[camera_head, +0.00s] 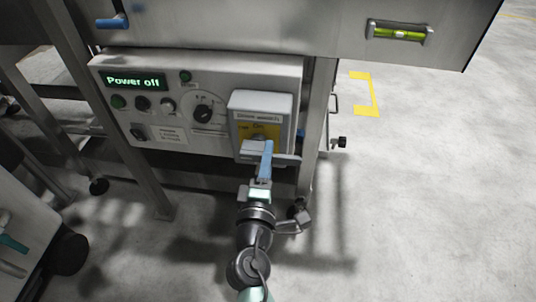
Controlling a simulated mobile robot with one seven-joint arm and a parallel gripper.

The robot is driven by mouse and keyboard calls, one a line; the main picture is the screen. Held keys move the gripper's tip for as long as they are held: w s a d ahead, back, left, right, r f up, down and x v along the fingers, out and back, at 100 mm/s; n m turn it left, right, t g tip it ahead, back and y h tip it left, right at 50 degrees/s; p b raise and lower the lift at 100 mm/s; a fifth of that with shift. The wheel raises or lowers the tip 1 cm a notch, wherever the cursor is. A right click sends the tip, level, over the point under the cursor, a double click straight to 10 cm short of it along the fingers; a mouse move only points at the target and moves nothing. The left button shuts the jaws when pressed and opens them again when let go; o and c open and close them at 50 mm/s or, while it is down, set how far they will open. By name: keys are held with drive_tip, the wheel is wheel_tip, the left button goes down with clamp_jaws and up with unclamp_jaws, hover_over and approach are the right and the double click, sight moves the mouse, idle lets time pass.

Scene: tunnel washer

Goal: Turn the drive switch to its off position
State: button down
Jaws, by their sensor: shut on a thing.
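The drive switch (262,103) is a light grey box at the right end of the control panel. It has a dark text strip and a yellow plate with a small word that looks like "On". My gripper (265,148) reaches up from below, its blue fingers in front of the yellow plate. It is shut on the drive switch's handle, which the fingers mostly hide. I cannot make out the handle's exact angle.
A steel leg (316,110) stands just right of the switch. A spirit level (399,32) sits above right.

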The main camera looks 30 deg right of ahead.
idle(0.3)
drive_tip(key=c, duration=0.6)
unclamp_jaws()
drive_tip(key=shift+c, duration=0.2)
drive_tip(key=v, duration=1.3)
